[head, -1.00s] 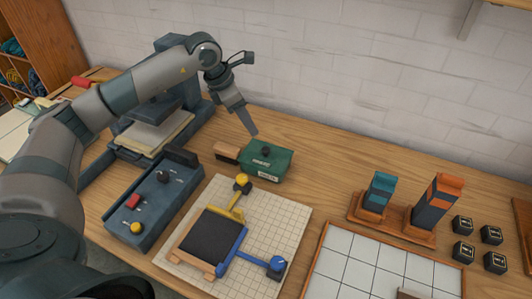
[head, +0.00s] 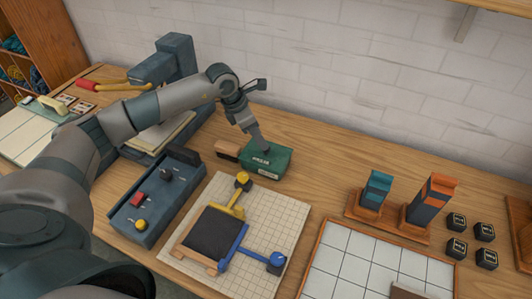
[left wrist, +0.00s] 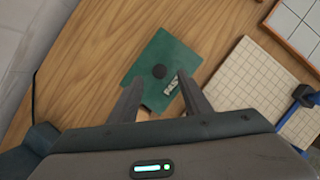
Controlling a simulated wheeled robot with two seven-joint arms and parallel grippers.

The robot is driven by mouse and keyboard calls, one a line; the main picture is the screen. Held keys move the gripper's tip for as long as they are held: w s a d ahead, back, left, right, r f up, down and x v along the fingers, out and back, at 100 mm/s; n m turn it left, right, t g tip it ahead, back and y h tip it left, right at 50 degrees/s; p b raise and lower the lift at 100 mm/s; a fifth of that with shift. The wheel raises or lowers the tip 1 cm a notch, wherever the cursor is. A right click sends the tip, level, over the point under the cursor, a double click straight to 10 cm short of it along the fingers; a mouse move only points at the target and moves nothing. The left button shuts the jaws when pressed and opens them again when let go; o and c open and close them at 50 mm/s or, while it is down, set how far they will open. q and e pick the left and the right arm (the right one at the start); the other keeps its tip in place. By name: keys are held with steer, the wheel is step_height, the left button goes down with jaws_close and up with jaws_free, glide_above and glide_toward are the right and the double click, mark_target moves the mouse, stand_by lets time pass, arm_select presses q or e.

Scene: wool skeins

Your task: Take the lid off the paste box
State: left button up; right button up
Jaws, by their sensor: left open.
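The paste box (head: 277,168) is a green box with a pale label on its front, standing on the wooden table near the wall. Its green lid (left wrist: 150,59) is on it, with a dark round knob (left wrist: 159,71) in the middle, seen from above in the left wrist view. My left gripper (head: 262,146) is above the box, and in the head view it hides the knob. In the left wrist view its two fingers (left wrist: 158,83) are apart, one on each side near the knob, with nothing between them held. My right gripper is not in view.
A wooden-backed brush (head: 228,150) lies close to the left of the box. A gridded board (head: 290,205) with a dark pad and yellow and blue clamps is in front. A blue control box (head: 157,195) stands to the left. Bare table lies right of the box.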

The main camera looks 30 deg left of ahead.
arm_select(q)
steer(key=shift+w+d+f+p, duration=0.2)
steer(key=shift+f+p, duration=0.3)
steer(key=shift+p, duration=0.15)
steer(key=p+x, duration=0.1)
steer(key=x, duration=0.2)
steer(key=shift+w+f+p, duration=0.1)
steer(key=shift+f+p, duration=0.2)
steer(key=shift+f, duration=0.1)
jaws_close()
steer(key=shift+r, duration=0.15)
